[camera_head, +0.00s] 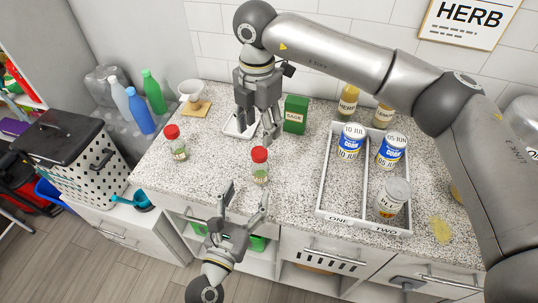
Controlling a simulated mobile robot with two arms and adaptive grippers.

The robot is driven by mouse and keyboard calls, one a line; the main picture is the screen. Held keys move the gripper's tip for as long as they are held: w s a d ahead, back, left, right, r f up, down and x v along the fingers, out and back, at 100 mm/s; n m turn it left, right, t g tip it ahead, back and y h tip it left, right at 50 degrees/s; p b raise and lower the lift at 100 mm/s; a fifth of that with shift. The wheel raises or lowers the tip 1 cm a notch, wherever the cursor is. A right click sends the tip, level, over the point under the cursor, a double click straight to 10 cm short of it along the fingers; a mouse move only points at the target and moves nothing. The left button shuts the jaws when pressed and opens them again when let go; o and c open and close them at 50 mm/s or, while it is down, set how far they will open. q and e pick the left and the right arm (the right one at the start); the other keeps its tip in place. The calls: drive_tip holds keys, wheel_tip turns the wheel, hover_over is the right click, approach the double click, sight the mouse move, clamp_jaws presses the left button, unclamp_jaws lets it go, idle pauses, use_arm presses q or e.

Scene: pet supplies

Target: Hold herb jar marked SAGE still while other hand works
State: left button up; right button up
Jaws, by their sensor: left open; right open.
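A red-capped jar (260,168) stands upright near the counter's front edge. A second red-capped jar (176,145) stands upright further left. Their labels are too small to read, so I cannot tell which is marked SAGE. A green box (295,115) at the back carries the word SAGE. My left gripper (246,196) is open and empty, pointing up the picture just below the middle jar and apart from it. My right gripper (257,132) is open, pointing down above the counter between that jar and the green box. It partly hides a small white tray (229,128).
A white two-part tray (323,190) marked ONE and TWO holds several cans and a jar on the right. Bottles stand left of the counter. My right arm spans the upper right. Counter between the two red-capped jars is clear.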

sight(258, 169)
use_arm(q)
drive_tip(key=shift+w+d+r, duration=0.1)
drive_tip(key=shift+w+r, duration=0.05)
drive_tip(key=shift+w, duration=0.4)
drive_tip(key=x, duration=0.9)
drive_tip(key=shift+w, duration=0.15)
drive_tip(key=shift+d, duration=0.1)
drive_tip(key=shift+c, duration=0.2)
clamp_jaws()
